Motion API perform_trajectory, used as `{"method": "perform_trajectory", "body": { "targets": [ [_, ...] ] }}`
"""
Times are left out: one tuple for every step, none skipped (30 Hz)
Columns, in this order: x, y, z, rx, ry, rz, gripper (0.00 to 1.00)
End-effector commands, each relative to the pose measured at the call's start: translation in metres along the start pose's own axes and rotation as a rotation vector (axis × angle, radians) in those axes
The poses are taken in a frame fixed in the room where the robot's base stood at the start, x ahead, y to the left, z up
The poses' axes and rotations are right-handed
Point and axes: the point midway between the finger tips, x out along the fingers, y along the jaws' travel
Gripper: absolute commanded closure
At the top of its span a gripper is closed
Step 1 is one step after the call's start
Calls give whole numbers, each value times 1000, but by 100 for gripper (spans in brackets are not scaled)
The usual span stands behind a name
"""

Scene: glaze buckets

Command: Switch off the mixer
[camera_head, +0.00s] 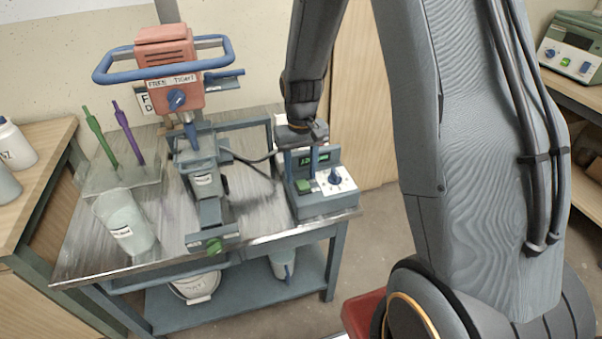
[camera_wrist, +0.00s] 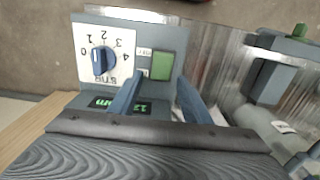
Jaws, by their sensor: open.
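The mixer has an orange head (camera_head: 170,65) with a blue handlebar and a blue knob, above a grey stand on the metal-topped cart. Its grey control box (camera_head: 322,203) sits at the cart's right end. The box has a lit green display (camera_wrist: 118,104), a green switch (camera_head: 304,187) and a blue dial (camera_head: 335,176) on a white numbered plate. The green switch (camera_wrist: 163,66) and dial (camera_wrist: 103,60) also show in the wrist view. My gripper (camera_head: 304,171) is open and empty, its blue fingers just above the box near the green switch. I cannot tell whether they touch it.
A translucent bucket (camera_head: 124,222) and a container with green (camera_head: 100,135) and purple (camera_head: 128,132) tools stand at the cart's left. A black cable (camera_head: 248,161) runs to the box. Another device (camera_head: 570,48) sits on a shelf at the far right.

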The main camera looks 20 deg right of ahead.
Motion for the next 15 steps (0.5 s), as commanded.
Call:
{"method": "perform_trajectory", "body": {
  "targets": [
    [4,0,0,0,-1,0,56],
    [7,0,0,0,-1,0,56],
    [9,0,0,0,-1,0,56],
    [10,0,0,0,-1,0,56],
    [11,0,0,0,0,0,56],
    [12,0,0,0,0,0,56],
    [12,0,0,0,1,0,56],
    [12,0,0,0,1,0,56],
    [12,0,0,0,1,0,56],
    [12,0,0,0,1,0,56],
    [12,0,0,0,1,0,56],
    [12,0,0,0,1,0,56],
    [12,0,0,0,1,0,56],
    [12,0,0,0,1,0,60],
    [12,0,0,0,1,0,66]
  ]
}}
